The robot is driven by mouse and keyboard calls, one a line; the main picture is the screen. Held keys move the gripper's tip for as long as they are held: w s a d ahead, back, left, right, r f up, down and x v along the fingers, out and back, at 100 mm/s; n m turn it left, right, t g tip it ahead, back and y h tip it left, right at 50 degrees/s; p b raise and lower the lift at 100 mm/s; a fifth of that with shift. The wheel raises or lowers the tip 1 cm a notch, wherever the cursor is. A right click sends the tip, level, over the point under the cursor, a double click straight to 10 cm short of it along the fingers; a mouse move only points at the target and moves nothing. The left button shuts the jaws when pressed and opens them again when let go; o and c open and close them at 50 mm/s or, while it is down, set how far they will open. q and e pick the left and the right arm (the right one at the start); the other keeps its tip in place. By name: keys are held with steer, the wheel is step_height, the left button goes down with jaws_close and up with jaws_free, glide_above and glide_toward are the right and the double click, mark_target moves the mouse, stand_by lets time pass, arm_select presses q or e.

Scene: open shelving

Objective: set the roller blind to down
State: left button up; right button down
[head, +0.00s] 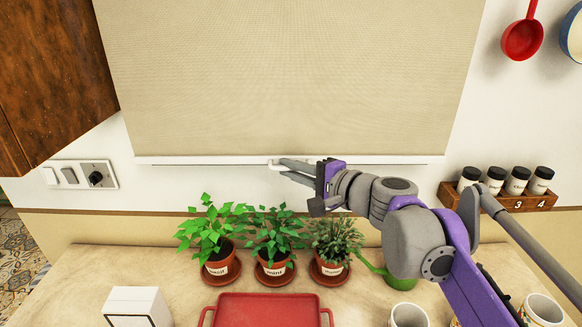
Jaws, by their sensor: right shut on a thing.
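The beige roller blind (290,75) hangs against the wall, and its white bottom bar (210,160) is a little above the potted plants. My right gripper (283,168) is at the middle of the bar, shut on the blind's white pull handle (272,163). The fingers cover part of the handle. My right arm reaches in from the lower right. My left gripper is not in view.
Several potted herbs (276,269) stand on the counter below the blind. A red tray (266,312), a white box (138,307) and mugs (408,315) are in front. A spice rack (500,197) is at the right, and a wooden cabinet (50,80) at the upper left.

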steer(key=c, duration=0.9)
jaws_free()
steer(key=shift+f, duration=0.2)
steer(key=v, duration=1.1)
steer(key=shift+w, duration=0.1)
steer(key=s+d+f+n+g+h+p, duration=0.2)
steer(key=s+f+n+g+h+p, duration=0.15)
steer(key=s+f, duration=0.65)
steer(key=s+d+f+n+g+h+p, duration=0.15)
steer(key=s+f+n+h, duration=0.35)
steer(key=f, duration=0.8)
steer(key=s+d+f+n+h+p, duration=0.1)
steer(key=s+d+f, duration=0.2)
steer(key=s+d+f+n+g+h+p, duration=0.1)
steer(key=s+d+f+h, duration=0.1)
steer(key=s+d, duration=0.1)
steer(key=shift+s+d+f, duration=0.1)
steer(key=shift+s+f, duration=0.15)
steer(key=shift+f, duration=0.15)
